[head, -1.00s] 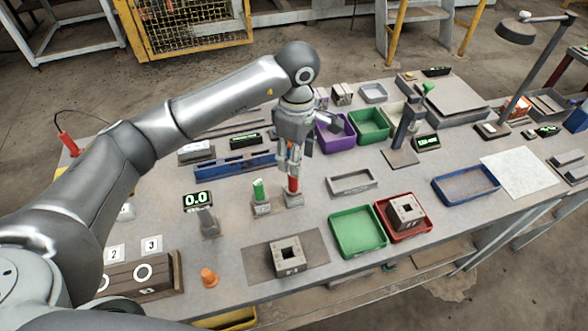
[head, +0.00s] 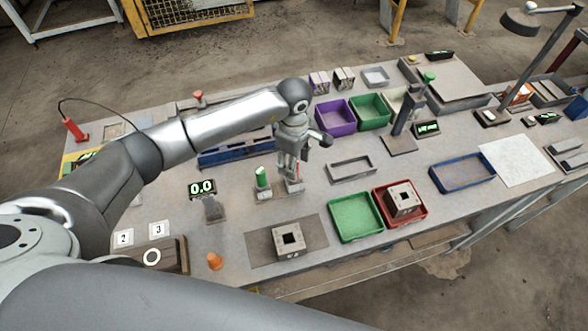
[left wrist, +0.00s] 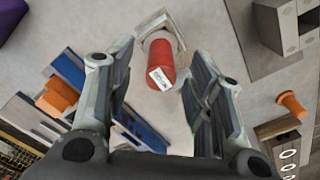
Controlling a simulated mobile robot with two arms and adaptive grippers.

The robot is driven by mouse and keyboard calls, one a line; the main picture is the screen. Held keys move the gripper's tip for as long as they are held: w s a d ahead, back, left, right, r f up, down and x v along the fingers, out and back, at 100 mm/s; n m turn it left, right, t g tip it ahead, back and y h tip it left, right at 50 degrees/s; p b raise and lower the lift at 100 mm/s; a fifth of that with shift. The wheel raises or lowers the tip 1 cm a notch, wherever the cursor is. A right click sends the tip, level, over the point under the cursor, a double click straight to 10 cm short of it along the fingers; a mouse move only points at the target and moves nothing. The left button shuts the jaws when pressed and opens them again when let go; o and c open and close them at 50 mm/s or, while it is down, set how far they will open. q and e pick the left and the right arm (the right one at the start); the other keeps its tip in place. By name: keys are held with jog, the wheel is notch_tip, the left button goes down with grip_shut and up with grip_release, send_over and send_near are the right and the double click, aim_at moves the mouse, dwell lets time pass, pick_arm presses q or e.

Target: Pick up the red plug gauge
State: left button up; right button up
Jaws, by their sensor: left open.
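The red plug gauge (left wrist: 161,64) is a red cylinder with a white label, standing in a pale holder. In the left wrist view it is between the two spread fingers of my left gripper (left wrist: 160,95), with visible gaps on both sides. In the head view my left gripper (head: 291,176) points down at the holder and hides nearly all of the red gauge. The fingers are open and hold nothing. A green gauge (head: 262,178) stands just left of the gripper in its own holder. My right gripper is not in view.
A digital readout (head: 202,188) is left of the green gauge. A hollow block (head: 288,241) lies in front on a dark mat. A green tray (head: 355,218) and a red tray (head: 417,212) are to the right. A grey open frame (head: 351,168) lies behind them.

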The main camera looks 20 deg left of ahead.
pick_arm(q)
jog(key=shift+f, duration=0.7)
grip_shut()
